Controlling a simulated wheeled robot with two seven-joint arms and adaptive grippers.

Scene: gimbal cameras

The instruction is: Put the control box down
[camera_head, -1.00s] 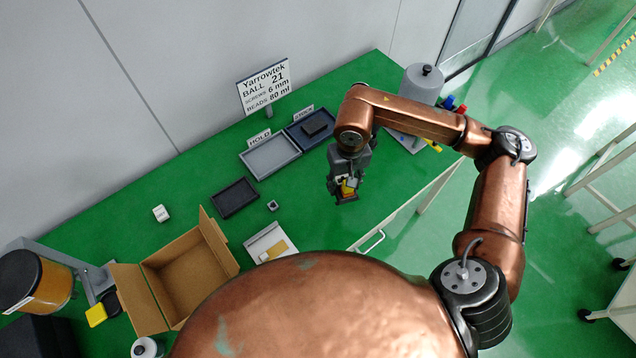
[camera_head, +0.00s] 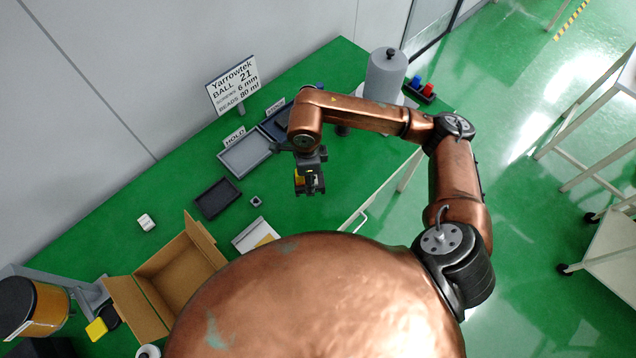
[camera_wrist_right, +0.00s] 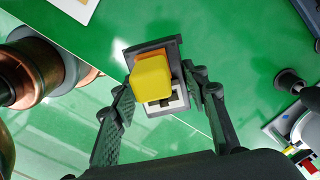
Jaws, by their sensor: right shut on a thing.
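The control box is a small dark box with a yellow button (camera_wrist_right: 153,80) on an orange piece and a pale panel with a dark slot. My right gripper (camera_wrist_right: 157,88) is shut on it, with one finger at each side in the right wrist view. In the head view my right gripper (camera_head: 312,186) points down near the bench's front edge, and the yellow part (camera_head: 299,181) shows at its left side. The box looks held above the green bench top (camera_head: 180,235); its exact height is hard to tell. My left gripper is not in view.
A grey tray labelled HOLD (camera_head: 246,153) and a darker tray (camera_head: 277,128) lie behind the gripper. A black tray (camera_head: 218,198), small grey block (camera_head: 256,201), open carton (camera_head: 165,285) and white dice-like block (camera_head: 146,222) lie left. A grey canister (camera_head: 386,75) stands at the back right.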

